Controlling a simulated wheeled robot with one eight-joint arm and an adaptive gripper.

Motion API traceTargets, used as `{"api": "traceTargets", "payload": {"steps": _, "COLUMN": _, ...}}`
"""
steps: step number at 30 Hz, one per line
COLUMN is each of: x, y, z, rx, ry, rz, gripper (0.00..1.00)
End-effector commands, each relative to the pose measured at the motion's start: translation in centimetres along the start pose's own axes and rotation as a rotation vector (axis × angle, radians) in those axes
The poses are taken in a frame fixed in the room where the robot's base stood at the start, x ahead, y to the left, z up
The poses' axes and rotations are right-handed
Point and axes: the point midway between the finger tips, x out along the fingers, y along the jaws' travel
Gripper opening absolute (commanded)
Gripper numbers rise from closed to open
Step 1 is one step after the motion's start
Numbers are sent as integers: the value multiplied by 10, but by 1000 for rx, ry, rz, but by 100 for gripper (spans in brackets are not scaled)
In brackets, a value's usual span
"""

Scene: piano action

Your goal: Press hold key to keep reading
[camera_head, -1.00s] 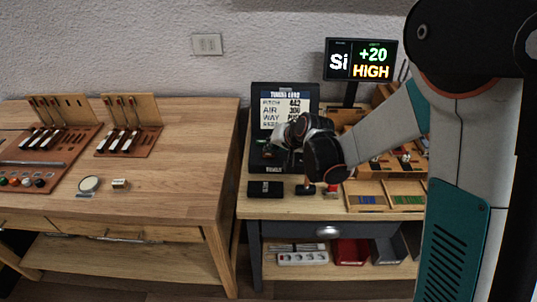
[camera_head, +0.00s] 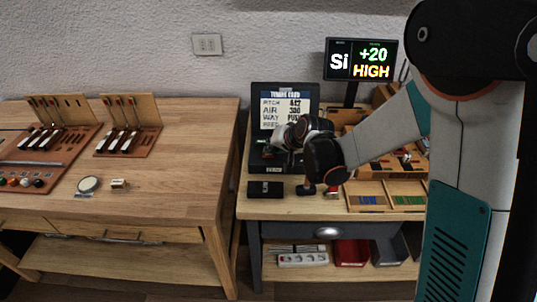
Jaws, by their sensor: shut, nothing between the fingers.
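The black device with the white readout panel (camera_head: 289,103) stands on the right-hand bench. Its screen shows rows of text with "PITCH", "AIR" and "WAY". My gripper (camera_head: 270,152) reaches in from the right, over the lower front part of the device, near its controls. It is shut with nothing held. The hold key itself cannot be made out, as the gripper and wrist cover much of that area. Whether the fingertips touch the device cannot be told. The display above (camera_head: 361,60) reads "Si", "+20" and "HIGH".
A small black box (camera_head: 265,189) lies at the bench's front edge. Wooden trays with blue and green pieces (camera_head: 389,195) are to the right. The left wooden bench (camera_head: 170,175) carries key models, a round disc (camera_head: 88,184) and a small brass block (camera_head: 120,184).

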Motion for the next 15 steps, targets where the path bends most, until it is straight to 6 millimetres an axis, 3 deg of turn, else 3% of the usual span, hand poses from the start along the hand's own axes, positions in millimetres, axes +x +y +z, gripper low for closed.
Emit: {"api": "traceTargets", "payload": {"steps": 15, "x": -6, "y": -5, "z": -5, "rx": 0, "ry": 0, "rz": 0, "gripper": 0}}
